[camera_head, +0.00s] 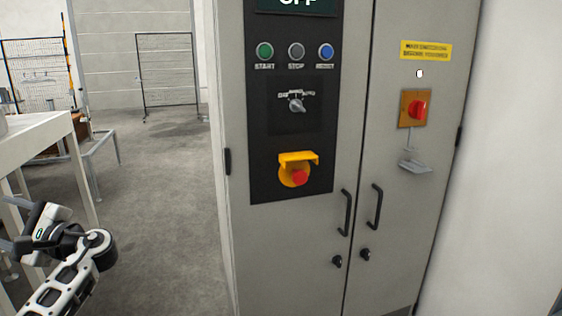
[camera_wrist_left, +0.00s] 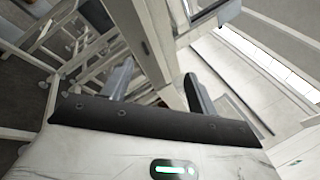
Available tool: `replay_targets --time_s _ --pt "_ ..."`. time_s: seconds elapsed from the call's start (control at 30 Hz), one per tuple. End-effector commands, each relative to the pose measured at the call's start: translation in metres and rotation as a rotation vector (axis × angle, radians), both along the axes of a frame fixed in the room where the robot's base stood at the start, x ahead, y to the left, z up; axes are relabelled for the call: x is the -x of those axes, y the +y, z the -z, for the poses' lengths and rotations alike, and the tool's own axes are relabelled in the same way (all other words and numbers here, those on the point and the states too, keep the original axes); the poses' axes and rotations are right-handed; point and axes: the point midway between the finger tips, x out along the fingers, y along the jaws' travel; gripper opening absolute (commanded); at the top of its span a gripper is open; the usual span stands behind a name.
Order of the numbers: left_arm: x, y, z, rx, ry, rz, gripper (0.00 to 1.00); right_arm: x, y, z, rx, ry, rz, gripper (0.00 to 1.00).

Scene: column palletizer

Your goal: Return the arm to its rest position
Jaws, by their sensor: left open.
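My left arm comes in at the lower left of the head view, bent, beside the white table and apart from the cabinet. The fingertips cannot be made out in the head view. In the left wrist view my left gripper (camera_wrist_left: 158,88) is open, its two dark fingers spread with nothing between them. A pale post and beams show behind the fingers. My right gripper is in neither view.
A grey control cabinet (camera_head: 290,240) fills the middle, with buttons, a red emergency stop (camera_head: 299,177), a red rotary switch (camera_head: 417,109) and door handles. A white table (camera_head: 35,135) stands at the left. Grey floor (camera_head: 165,210) between them is clear.

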Motion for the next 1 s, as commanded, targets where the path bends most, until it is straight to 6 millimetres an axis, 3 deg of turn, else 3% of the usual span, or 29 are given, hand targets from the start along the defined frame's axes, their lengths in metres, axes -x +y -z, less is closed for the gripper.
replay_targets --time_s 0.03,0.1,0.23,0.43,0.57,0.7,0.8,0.93,1.0 --pt "0.013 0.021 -0.012 -0.017 -0.014 -0.046 0.59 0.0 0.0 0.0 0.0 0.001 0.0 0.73" --pt "0.029 0.045 -0.027 -0.034 -0.032 -0.102 0.59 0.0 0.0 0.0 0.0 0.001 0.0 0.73" --pt "0.061 0.084 -0.055 -0.065 -0.071 -0.2 0.59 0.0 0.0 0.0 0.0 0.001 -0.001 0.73" --pt "-0.027 0.085 -0.009 0.207 -0.316 0.292 0.59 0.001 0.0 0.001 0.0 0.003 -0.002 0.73" --pt "-0.08 0.063 0.013 0.444 -0.556 0.582 0.59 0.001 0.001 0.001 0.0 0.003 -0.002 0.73" --pt "-0.126 0.023 0.023 0.739 -0.861 0.845 0.59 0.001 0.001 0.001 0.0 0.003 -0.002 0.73" --pt "-0.149 -0.009 0.018 0.956 -1.091 0.994 0.59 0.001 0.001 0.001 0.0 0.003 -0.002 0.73" --pt "-0.164 -0.047 0.003 1.235 -1.384 1.134 0.59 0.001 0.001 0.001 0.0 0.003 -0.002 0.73" --pt "-0.16 -0.067 0.039 1.272 -1.323 1.108 0.59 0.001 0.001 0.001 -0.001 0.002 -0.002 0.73"
